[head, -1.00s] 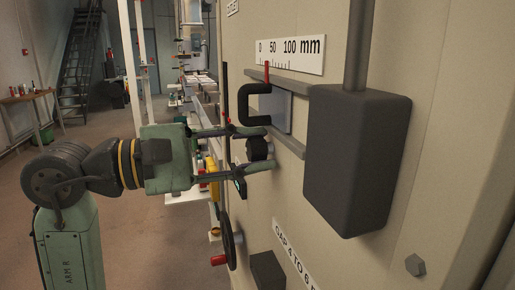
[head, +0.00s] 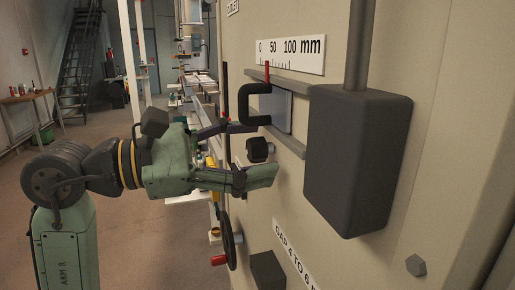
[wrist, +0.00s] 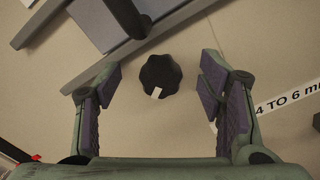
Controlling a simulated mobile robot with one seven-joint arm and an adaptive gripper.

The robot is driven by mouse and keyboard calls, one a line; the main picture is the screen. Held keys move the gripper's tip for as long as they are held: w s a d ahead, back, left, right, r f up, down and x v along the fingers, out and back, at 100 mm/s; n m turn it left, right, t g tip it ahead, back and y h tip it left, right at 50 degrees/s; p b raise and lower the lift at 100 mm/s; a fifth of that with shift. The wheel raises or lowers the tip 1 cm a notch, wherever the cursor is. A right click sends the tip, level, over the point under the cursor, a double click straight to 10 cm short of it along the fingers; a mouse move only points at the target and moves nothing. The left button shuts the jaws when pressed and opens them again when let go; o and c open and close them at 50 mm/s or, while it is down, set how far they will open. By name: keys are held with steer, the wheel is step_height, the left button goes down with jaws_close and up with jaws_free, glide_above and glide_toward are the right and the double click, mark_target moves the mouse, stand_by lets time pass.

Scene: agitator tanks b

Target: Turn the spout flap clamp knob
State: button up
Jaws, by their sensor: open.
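The clamp knob (head: 259,149) is a small black lobed knob on the beige panel, below the black C-shaped handle (head: 256,104) and the scale. In the wrist view the knob (wrist: 160,75) is round with a white mark at its lower edge. My gripper (head: 252,151) is open, with its fingers on either side of the knob. In the wrist view the fingertips of my gripper (wrist: 157,72) stand apart from the knob, with a gap on both sides. Nothing is held.
A large dark box (head: 357,160) juts out from the panel to the right. A rail with a grey plate (head: 279,110) lies above the knob. A handwheel with a red grip (head: 226,243) is below. A small dark block (head: 268,270) sits lower on the panel.

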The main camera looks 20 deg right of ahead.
mark_target(248, 150)
steer(key=shift+a, duration=3.05)
